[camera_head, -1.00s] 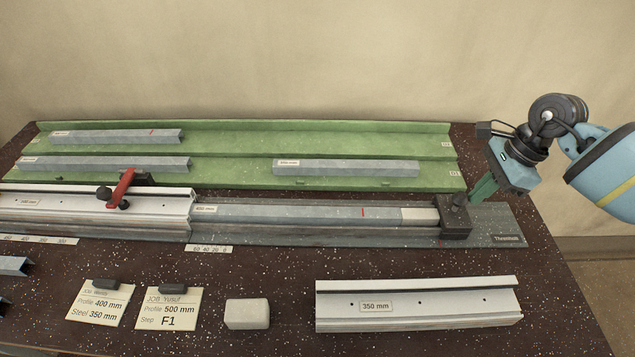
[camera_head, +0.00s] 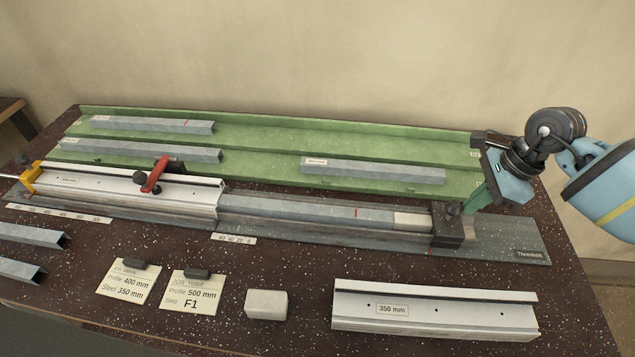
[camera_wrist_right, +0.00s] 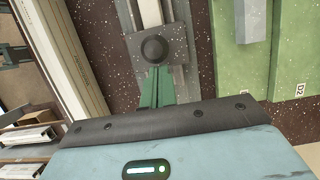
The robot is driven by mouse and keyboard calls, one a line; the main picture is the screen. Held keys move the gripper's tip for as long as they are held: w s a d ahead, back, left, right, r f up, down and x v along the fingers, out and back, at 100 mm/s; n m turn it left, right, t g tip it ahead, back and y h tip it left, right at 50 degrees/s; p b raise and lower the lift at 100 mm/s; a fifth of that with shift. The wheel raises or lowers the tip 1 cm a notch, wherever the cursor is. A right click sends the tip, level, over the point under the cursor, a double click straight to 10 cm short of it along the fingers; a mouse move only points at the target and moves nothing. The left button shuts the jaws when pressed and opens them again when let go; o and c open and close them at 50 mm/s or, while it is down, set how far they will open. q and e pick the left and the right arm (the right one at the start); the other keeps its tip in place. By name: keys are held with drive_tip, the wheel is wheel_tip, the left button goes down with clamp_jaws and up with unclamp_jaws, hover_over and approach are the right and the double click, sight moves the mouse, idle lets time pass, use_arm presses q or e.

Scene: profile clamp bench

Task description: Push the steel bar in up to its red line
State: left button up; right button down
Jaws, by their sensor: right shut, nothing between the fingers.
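The grey steel bar (camera_head: 290,209) lies in the long rail, its left end inside the white profile (camera_head: 130,187). Its red line (camera_head: 357,212) stands out in the open, well to the right of the profile's end. A pale end piece (camera_head: 412,219) lies between the bar and a dark block with a round knob (camera_head: 448,226). My right gripper (camera_head: 470,207) is shut and empty, its green fingers at the outer side of that block. The wrist view shows the fingertips (camera_wrist_right: 157,75) right at the block (camera_wrist_right: 170,40); contact is hard to tell. My left gripper is out of view.
A red-handled clamp (camera_head: 157,175) sits on the profile, a yellow fitting (camera_head: 30,177) at its far left. A green tray (camera_head: 270,145) with several grey bars lies behind. Job cards (camera_head: 190,288), a pale block (camera_head: 266,305) and a 350 mm profile (camera_head: 435,311) lie in front.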

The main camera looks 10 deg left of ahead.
hover_over(429, 220)
drive_tip(key=shift+s+a, duration=0.15)
drive_tip(key=shift+a, duration=3.9)
drive_tip(key=shift+s+a+b, duration=0.15)
drive_tip(key=shift+a+b, duration=0.2)
drive_tip(key=shift+a, duration=3.85)
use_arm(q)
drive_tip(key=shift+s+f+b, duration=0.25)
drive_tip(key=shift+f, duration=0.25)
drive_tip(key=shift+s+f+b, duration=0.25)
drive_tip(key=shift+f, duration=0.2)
use_arm(e)
drive_tip(key=shift+s+a, duration=0.1)
drive_tip(key=shift+a, duration=2.5)
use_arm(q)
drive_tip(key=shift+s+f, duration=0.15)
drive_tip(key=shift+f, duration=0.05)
use_arm(e)
drive_tip(key=shift+a, duration=0.55)
drive_tip(key=shift+d, duration=0.1)
